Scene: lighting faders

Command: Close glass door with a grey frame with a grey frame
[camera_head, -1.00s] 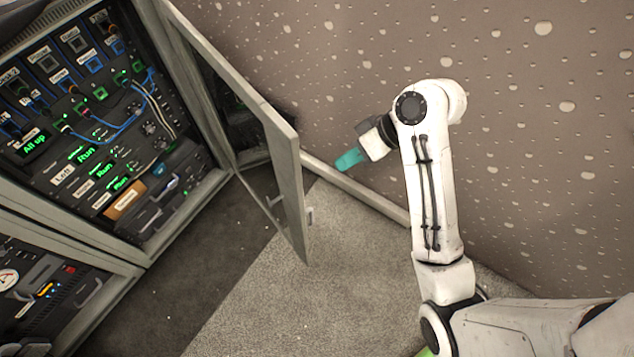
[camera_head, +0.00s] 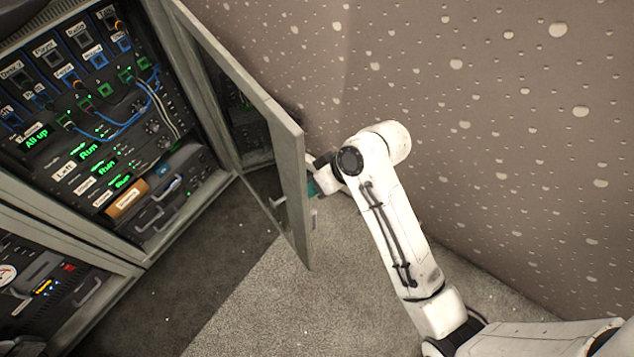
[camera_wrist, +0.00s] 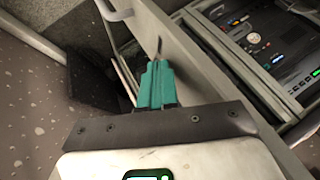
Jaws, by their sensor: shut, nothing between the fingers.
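The glass door with a grey frame (camera_head: 291,190) stands wide open, swung out from the cabinet. Its frame also shows in the wrist view (camera_wrist: 205,62). A small handle (camera_wrist: 116,10) is on the frame in the wrist view. My gripper (camera_head: 312,189) has teal fingers and is beside the door's free edge, on the wall side. The fingers show in the wrist view (camera_wrist: 157,84), shut and empty, close to the door frame. I cannot tell if they touch it. In the head view the door edge partly hides the fingertips.
The open cabinet (camera_head: 215,186) holds panels with cables, green lights and labels. A second unit (camera_head: 55,285) is at the lower left. The speckled wall (camera_head: 480,120) is behind my arm. The carpet (camera_head: 265,310) in front of the door is clear.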

